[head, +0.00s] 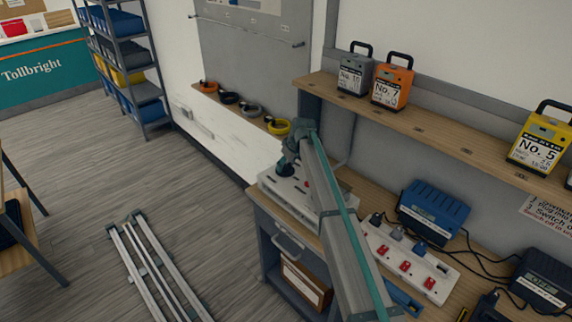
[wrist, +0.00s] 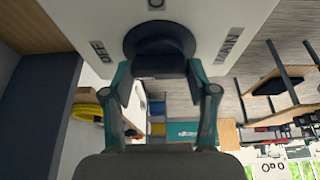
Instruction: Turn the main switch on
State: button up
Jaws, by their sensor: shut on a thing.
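The main switch is a round black rotary knob (wrist: 160,47) on a white panel (wrist: 240,14), with dark lettering on both sides of the knob that I cannot read surely. My gripper (wrist: 164,78) is shut on the knob's grip, one teal-and-grey finger on each side. In the head view my gripper (head: 290,160) is at the white switch box (head: 283,196) on the bench; my arm hides part of the box and the knob. Which way the knob points is hard to tell.
A shelf (head: 440,135) above the bench holds labelled battery packs (head: 391,86). Open floor lies left.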

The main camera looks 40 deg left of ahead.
jog(key=shift+m+b, duration=0.3)
jog(key=m+b, duration=0.1)
jog(key=m+t+b, duration=0.1)
jog(key=m, duration=0.1)
jog(key=shift+s+f+m+t+h, duration=0.1)
jog(key=shift+s+m+t+h, duration=0.05)
jog(key=shift+m+t+h, duration=0.15)
jog(key=m+t+h+b, duration=0.1)
jog(key=m+b, duration=0.1)
jog(key=m, duration=0.2)
jog(key=shift+a, duration=0.15)
jog(key=m+h+b, duration=0.1)
jog(key=m, duration=0.1)
jog(key=m+t+b, duration=0.1)
jog(key=m, duration=0.2)
jog(key=shift+a+h, duration=0.1)
jog(key=shift+h, duration=0.3)
jog(key=m+h+b, duration=0.1)
jog(key=m+b, duration=0.1)
jog(key=m, duration=0.2)
jog(key=shift+m+h, duration=0.4)
jog(key=o, duration=1.2)
jog(key=shift+s, duration=0.1)
jog(key=shift+c, duration=0.2)
jog(key=shift+r, duration=0.25)
